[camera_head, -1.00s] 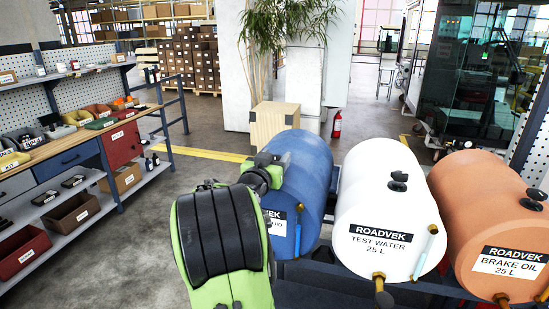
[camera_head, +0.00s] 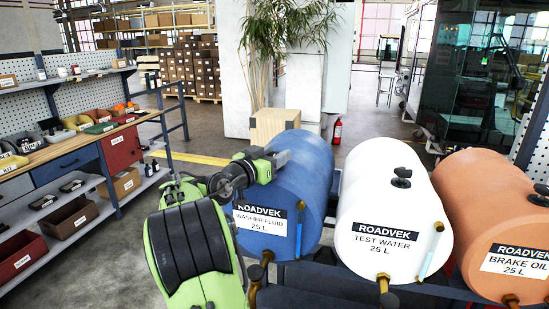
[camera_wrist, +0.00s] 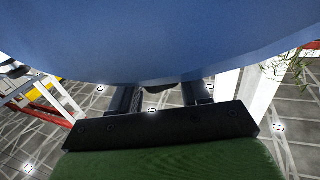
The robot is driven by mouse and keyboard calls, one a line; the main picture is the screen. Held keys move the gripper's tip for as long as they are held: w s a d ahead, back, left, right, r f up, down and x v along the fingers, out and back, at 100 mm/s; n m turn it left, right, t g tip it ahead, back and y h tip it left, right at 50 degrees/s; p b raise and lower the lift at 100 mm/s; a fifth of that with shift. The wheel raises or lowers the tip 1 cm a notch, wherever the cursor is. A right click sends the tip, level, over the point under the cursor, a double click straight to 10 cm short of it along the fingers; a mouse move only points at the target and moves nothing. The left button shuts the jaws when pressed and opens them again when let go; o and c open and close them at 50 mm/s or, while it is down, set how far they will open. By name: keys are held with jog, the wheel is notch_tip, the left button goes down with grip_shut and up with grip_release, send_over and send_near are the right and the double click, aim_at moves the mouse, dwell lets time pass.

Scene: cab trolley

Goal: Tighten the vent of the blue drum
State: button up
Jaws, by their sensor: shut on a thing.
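The blue drum (camera_head: 305,185) lies on its side, its end label reading "Washer fluid 25 L". My gripper (camera_head: 281,157) reaches in from the left at the top of this drum. The drum's vent is hidden behind my gripper in the head view. In the wrist view, the blue drum (camera_wrist: 160,35) fills the upper part. There my gripper (camera_wrist: 162,92) has its two dark fingers at the drum's edge, with a small dark piece, apparently the vent (camera_wrist: 158,89), between them. The gripper is shut on it. Whether the vent is fully seated cannot be seen.
A white test water drum (camera_head: 385,200) and an orange brake oil drum (camera_head: 495,205) lie to the right, each with a black vent on top. A brass tap (camera_head: 256,284) is at the blue drum's lower front. A shelved workbench (camera_head: 75,150) stands at left.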

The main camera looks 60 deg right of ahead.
jog(key=o, duration=1)
jog(key=shift+c, duration=0.2)
jog(key=w+a+b, duration=0.2)
jog(key=a+b, duration=0.2)
jog(key=a, duration=1.1)
jog(key=shift+w+a, duration=0.25)
jog(key=shift+w, duration=0.1)
